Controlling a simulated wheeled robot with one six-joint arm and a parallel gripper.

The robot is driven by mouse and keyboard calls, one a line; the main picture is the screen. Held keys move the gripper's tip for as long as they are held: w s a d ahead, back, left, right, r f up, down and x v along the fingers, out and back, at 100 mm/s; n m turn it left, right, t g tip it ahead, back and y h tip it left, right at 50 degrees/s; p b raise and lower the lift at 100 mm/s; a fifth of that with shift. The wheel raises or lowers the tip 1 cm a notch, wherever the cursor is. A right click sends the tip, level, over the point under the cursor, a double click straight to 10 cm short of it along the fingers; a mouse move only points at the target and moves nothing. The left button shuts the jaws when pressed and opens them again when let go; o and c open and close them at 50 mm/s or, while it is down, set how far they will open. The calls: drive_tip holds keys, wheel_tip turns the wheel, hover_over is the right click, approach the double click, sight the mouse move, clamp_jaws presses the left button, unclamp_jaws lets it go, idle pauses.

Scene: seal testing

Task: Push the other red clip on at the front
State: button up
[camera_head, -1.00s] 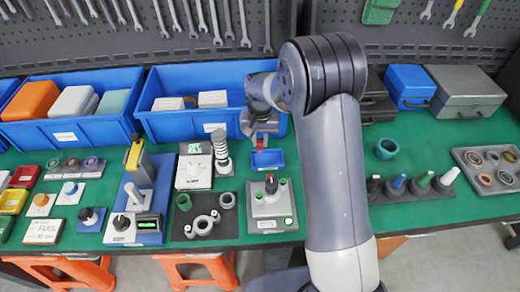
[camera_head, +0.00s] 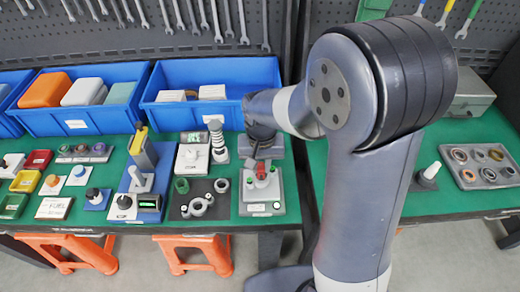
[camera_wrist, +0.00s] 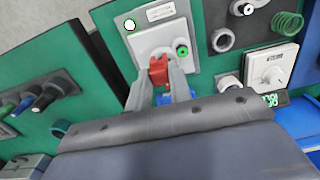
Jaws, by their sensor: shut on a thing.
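My gripper (camera_wrist: 160,82) is shut on a red clip (camera_wrist: 158,68), seen between its two grey fingers in the wrist view. The clip is over the light grey test fixture (camera_wrist: 150,40), at the edge nearer my gripper's body; I cannot tell whether it touches. The fixture carries a green-topped post (camera_wrist: 182,50) beside the clip and a round lit spot (camera_wrist: 130,24) near a label. In the head view my gripper (camera_head: 260,152) is directly behind and above the fixture (camera_head: 262,208), with red showing below its fingers. The second clip cannot be told apart there.
A large blue crate (camera_head: 178,118) is behind. My arm hides much of the right side.

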drive_tip(key=shift+s+d+f+b, duration=0.1)
drive_tip(key=shift+s+f+b, duration=0.1)
drive_tip(key=shift+f+b, duration=0.65)
drive_tip(key=shift+s+a+f+b, duration=0.1)
drive_tip(key=shift+s+f+b, duration=0.1)
drive_tip(key=shift+f+b, duration=0.6)
drive_tip(key=shift+s+d+f+b, duration=0.15)
drive_tip(key=shift+f+b, duration=0.4)
drive_tip(key=shift+f, duration=0.6)
drive_tip(key=shift+f+b, duration=1.25)
drive_tip(key=shift+f, duration=0.4)
drive_tip(key=o, duration=1)
wheel_tip(320, 180, up, 7)
drive_tip(key=p, duration=0.5)
drive_tip(key=shift+p, duration=0.3)
drive_tip(key=shift+f, duration=0.15)
